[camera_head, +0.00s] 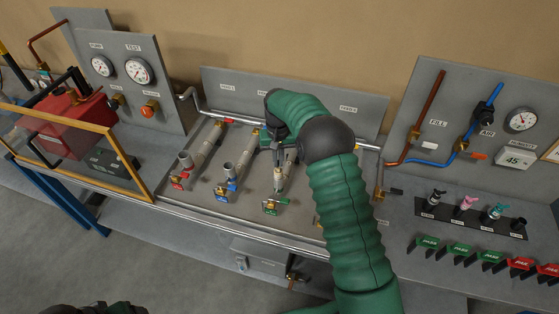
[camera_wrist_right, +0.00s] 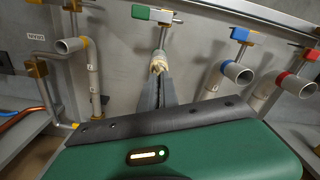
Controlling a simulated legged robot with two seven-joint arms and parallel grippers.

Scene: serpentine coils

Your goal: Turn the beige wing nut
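The beige wing nut (camera_wrist_right: 158,62) sits at the end of a pipe below a green-handled valve (camera_wrist_right: 152,15) in the right wrist view. My right gripper (camera_wrist_right: 159,76) reaches up to it, with its grey fingertips right at the nut. Whether the fingers press on it cannot be told. In the head view my right gripper (camera_head: 279,160) points down over the green-marked pipe (camera_head: 279,181), and a small beige part shows just below the fingers. My green right arm hides the area to its right.
Red (camera_head: 182,172) and blue (camera_head: 225,187) valve pipes stand to the left in the head view. A grey panel with gauges (camera_head: 139,70) is at the back left. A shelf with green and red clips (camera_head: 457,250) is at the right.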

